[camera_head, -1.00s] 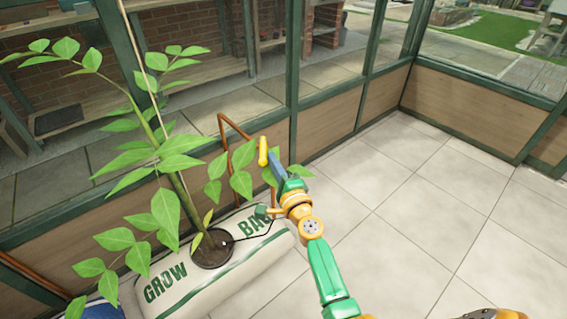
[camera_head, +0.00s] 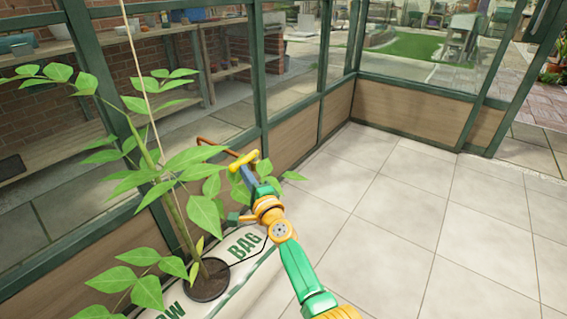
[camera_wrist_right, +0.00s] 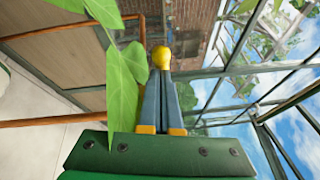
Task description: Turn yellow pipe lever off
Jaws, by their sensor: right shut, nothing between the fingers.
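The yellow lever (camera_head: 243,162) sits on the copper pipe (camera_head: 214,146), slanting up to the right in the head view. In the wrist view the lever shows as a rounded yellow end (camera_wrist_right: 161,57) just beyond the fingertips. My right gripper (camera_head: 245,174) is shut and empty, its blue-grey fingers together right at the lever; it also shows in the wrist view (camera_wrist_right: 161,76). I cannot tell whether the fingertips touch the lever. Leaves partly hide the pipe and the valve area. My left gripper is not in view.
A leafy plant (camera_head: 172,190) grows from a grow bag (camera_head: 262,275) beside my right arm, and one leaf (camera_wrist_right: 127,75) hangs close to the fingers. The glazed greenhouse wall with wooden panels (camera_head: 292,137) stands behind the pipe. The tiled floor (camera_head: 400,220) at right is clear.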

